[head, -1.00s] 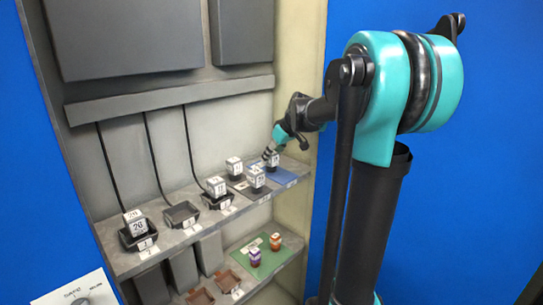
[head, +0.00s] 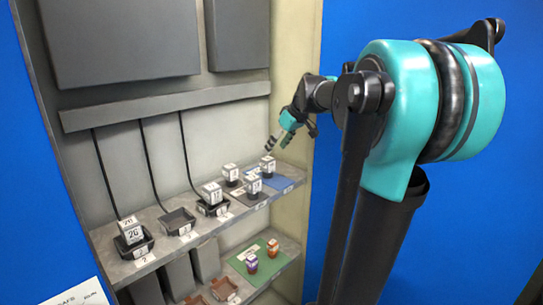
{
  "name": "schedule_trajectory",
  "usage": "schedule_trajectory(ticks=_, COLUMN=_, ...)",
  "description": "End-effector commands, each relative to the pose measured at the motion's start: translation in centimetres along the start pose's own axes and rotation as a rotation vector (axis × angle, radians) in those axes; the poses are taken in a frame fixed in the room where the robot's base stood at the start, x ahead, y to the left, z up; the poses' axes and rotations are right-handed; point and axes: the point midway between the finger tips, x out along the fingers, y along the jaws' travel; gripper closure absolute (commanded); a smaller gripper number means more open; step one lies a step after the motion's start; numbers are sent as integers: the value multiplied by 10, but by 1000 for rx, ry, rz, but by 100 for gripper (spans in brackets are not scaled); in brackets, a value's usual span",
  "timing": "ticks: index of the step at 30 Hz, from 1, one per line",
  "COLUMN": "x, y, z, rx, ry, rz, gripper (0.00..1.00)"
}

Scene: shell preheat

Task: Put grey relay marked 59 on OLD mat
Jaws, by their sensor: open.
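My gripper (head: 278,145) is open and empty in the head view, just above a dark relay with a white marked top (head: 268,165). That relay stands upright on the upper shelf, at the back left edge of a blue mat (head: 286,184); I cannot tell whether it is on that mat. Two similar relays stand left of it, one at the back (head: 231,174) and one in front (head: 253,185), around a grey mat (head: 240,190). The small lettering is unreadable, so I cannot tell which relay is 59 or which mat is OLD.
The upper shelf holds a black socket (head: 138,250) with a relay (head: 131,230), an empty socket (head: 178,222) and another socket (head: 213,211) with a relay (head: 211,192). A lower shelf has a green mat (head: 262,258) with two coloured pieces and brown trays (head: 223,288).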

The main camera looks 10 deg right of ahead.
Motion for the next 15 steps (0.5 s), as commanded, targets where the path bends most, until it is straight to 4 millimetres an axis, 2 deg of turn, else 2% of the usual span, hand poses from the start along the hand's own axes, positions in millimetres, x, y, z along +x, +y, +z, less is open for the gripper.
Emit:
schedule_trajectory(ticks=3, x=-18, y=0, z=0, rx=1, ry=0, rz=0, gripper=42)
schedule_trajectory(ticks=6, x=-27, y=0, z=0, rx=1, ry=0, rz=1, gripper=42)
schedule_trajectory(ticks=15, x=-33, y=0, z=0, rx=0, ry=0, rz=0, gripper=42)
